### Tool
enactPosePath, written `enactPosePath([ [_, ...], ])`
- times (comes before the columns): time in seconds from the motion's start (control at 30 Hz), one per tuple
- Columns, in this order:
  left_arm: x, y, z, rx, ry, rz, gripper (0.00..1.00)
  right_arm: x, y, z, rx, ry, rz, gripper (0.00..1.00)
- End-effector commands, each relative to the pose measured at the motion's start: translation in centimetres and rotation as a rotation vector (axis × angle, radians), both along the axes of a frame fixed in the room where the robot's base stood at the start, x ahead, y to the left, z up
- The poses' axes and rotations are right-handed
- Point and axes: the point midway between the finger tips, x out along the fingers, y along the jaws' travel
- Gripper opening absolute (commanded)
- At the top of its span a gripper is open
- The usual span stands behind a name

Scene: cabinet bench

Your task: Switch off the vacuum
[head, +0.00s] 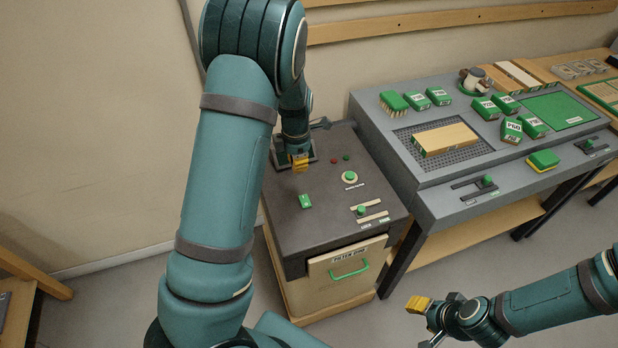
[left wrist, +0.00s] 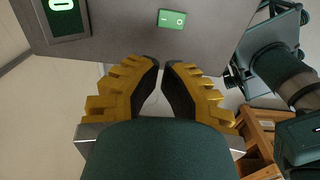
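The vacuum is a wooden cabinet with a dark grey top (head: 325,225), left of the workbench. A small green rocker switch (head: 305,201) sits on its top. In the left wrist view the rocker (left wrist: 172,19) shows a line mark and a round mark, beyond the fingertips. My left gripper (head: 300,163) is over the back of the vacuum top, behind the rocker and apart from it. Its yellow fingers (left wrist: 161,66) come together at the tips with nothing between them. My right gripper (head: 420,304) hangs at the lower right, away from the vacuum; its finger opening is unclear.
The vacuum top also has a round green button (head: 349,177), a green-knobbed slider (head: 362,210) and red and green lamps. A drawer with a green handle (head: 349,270) is in its front. The grey workbench (head: 440,205) stands close on the right, holding green blocks and a wooden board.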

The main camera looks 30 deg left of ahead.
Motion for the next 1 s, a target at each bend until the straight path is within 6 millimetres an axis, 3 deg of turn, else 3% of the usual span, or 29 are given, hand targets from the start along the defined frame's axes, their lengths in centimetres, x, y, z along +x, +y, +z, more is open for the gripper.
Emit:
enactPosePath([
  [0.57, 0.0, 0.1, -0.3, 0.0, 0.001, 0.013, 0.0, -0.1, 0.0, -0.1, 0.0, 0.001, 0.0, 0.47],
  [0.77, -0.1, 0.2, -3.1, 0.0, 0.005, 0.013, 0.0, -0.2, 0.0, -0.7, 0.001, 0.004, 0.003, 0.47],
  [1.0, 0.0, 0.2, -7.9, 0.0, 0.004, 0.013, 0.0, -0.5, 0.1, -1.5, 0.002, 0.011, 0.008, 0.47],
])
